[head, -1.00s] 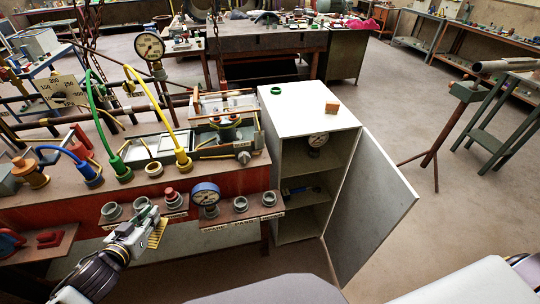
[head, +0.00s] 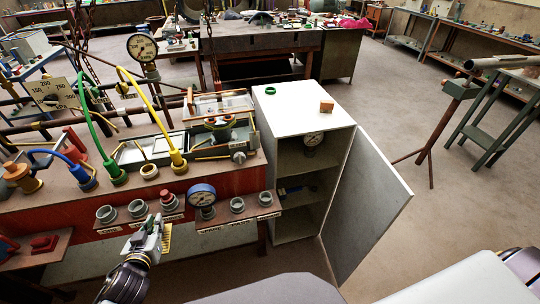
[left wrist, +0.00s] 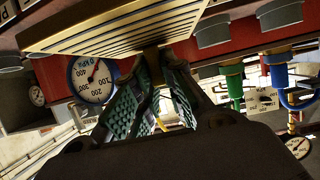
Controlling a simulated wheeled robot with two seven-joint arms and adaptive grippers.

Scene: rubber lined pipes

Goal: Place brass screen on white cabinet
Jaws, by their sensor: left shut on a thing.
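The brass screen (left wrist: 118,30) is a flat, slotted, yellowish plate, seen large at the top of the left wrist view. In the head view it shows as a small striped yellow piece (head: 167,238). My left gripper (head: 155,237) is shut on it, its green textured fingers (left wrist: 152,88) meeting at a short stem under the plate. It holds the screen in the air in front of the red bench, left of the cabinet and apart from it. The white cabinet (head: 297,117) has a flat white top and its door stands open. My right gripper is out of view.
A green ring (head: 270,90) and an orange block (head: 326,105) sit on the cabinet top, with bare room around them. The open door (head: 366,213) juts forward. A blue-rimmed gauge (head: 202,194) and several pipe fittings line the bench front.

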